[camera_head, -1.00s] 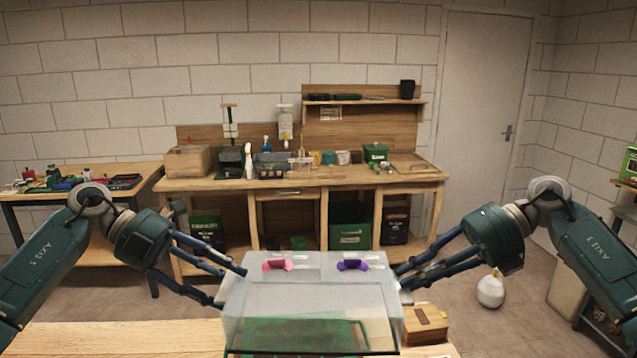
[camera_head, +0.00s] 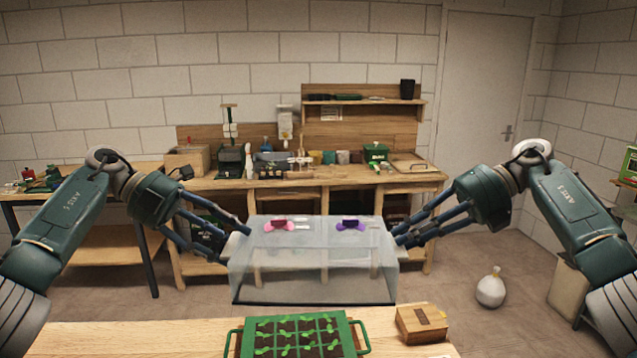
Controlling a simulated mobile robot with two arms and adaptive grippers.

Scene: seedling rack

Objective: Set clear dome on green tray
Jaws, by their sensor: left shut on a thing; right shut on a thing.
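The clear dome (camera_head: 312,272) is a see-through box with a pink knob (camera_head: 280,225) and a purple knob (camera_head: 350,225) on its top. It is held in the air, roughly level, beyond and above the tray in the picture. My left gripper (camera_head: 238,240) is shut on its left side and my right gripper (camera_head: 396,238) is shut on its right side; the fingertips are partly hidden. The green tray (camera_head: 355,330) holds soil cells with seedlings and has a handle at each side. It rests on the near table, uncovered, its front edge cut off by the frame.
A wooden box (camera_head: 421,323) stands on the near table (camera_head: 150,340) just right of the tray. The table is clear to the left. A cluttered workbench (camera_head: 300,184) stands behind the dome. A white bag (camera_head: 490,288) sits on the floor at right.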

